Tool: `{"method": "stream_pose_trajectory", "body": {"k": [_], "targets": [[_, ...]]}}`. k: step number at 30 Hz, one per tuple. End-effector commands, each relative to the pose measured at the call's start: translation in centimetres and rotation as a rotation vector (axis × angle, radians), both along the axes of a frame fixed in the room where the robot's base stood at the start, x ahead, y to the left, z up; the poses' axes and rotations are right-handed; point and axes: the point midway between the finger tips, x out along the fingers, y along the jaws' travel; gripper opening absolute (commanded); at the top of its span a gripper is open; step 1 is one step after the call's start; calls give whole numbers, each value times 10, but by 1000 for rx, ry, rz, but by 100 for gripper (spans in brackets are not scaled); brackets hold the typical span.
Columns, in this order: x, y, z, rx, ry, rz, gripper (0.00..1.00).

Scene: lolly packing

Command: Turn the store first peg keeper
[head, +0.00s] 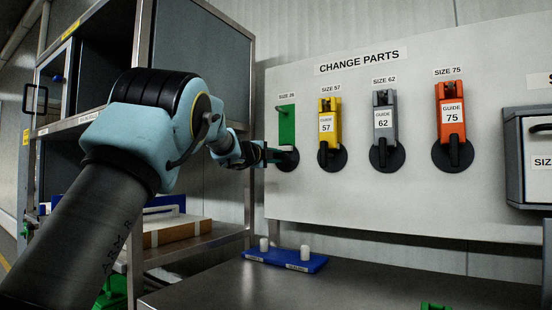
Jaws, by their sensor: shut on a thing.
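The white change parts board (350,200) carries a row of pegs, each with a black round keeper low on it. The first keeper (288,161) is at the left, below a green part (287,126) hanging on its peg. My gripper (276,155) reaches in from the left and is shut on the first keeper. My gripper's fingers hide part of this keeper, so its exact turn is hard to tell. The green part hangs upright and its lower end is partly covered by the gripper.
Yellow (328,120), grey (384,124) and orange (452,112) guides hang to the right. A metal shelf rack (249,90) stands close behind my arm at left. Below, a blue tray (286,261) with white pegs sits on the steel table (370,290).

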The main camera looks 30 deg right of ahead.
Motion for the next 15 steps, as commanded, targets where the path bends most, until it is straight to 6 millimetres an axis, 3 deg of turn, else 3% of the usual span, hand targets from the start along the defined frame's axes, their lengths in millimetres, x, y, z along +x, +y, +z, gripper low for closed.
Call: {"method": "stream_pose_trajectory", "body": {"k": [5,6,13,15], "targets": [[0,0,-1,3,1,1,0],[0,0,-2,3,1,1,27],[0,0,-1,1,0,0,53],[0,0,-1,1,0,0,55]]}}
